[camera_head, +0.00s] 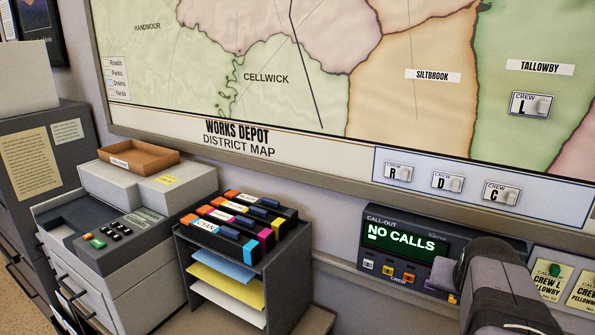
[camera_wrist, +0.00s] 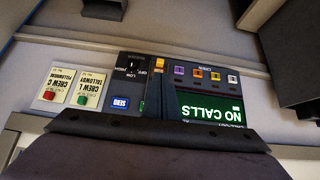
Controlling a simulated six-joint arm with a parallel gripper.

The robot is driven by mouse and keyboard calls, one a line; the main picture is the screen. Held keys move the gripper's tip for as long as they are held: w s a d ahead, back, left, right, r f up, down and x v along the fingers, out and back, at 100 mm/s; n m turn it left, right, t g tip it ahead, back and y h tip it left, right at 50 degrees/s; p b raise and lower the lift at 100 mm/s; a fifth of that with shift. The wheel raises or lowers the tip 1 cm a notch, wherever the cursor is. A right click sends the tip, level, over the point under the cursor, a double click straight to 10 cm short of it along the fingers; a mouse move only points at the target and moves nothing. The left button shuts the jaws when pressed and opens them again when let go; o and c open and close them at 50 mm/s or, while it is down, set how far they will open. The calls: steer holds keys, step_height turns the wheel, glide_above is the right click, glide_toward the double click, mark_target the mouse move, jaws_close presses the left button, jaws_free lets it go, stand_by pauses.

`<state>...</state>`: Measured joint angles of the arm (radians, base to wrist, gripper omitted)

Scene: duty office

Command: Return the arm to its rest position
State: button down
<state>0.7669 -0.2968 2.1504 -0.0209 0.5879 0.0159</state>
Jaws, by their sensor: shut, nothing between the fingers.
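My arm (camera_head: 492,290) reaches in from the bottom right in the head view, in front of the call-out panel (camera_head: 400,218). Its end lies close to the panel's lower right part in that picture. In the wrist view my gripper (camera_wrist: 158,128) shows as a dark, broad shape along the bottom. It is shut, with nothing seen held. The call-out panel also shows upside down in the wrist view (camera_wrist: 150,87), its green screen reading NO CALLS. The fingertips are not clear in the head view.
A district map (camera_head: 290,60) covers the wall, with crew tags L (camera_head: 522,104), R (camera_head: 393,172), D (camera_head: 442,181) and C (camera_head: 494,194). Crew cards (camera_head: 553,285) hang right.

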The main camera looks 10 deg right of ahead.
steer(key=s+a+f+n+g+y, duration=0.1)
steer(key=s+a+f+g+y, duration=0.3)
steer(key=a+f, duration=0.7)
steer(key=s+a+f+n, duration=0.1)
steer(key=a+f+n, duration=0.3)
steer(key=a, duration=0.4)
steer(key=s+a+f+n+g+y, duration=0.1)
steer(key=s+a+f+n, duration=0.1)
steer(key=a+f, duration=0.4)
steer(key=a+n, duration=0.1)
steer(key=a, duration=0.2)
steer(key=shift+s+a+n+g+y, duration=0.15)
steer(key=shift+a+n+g+y, duration=0.15)
steer(key=shift+n, duration=0.1)
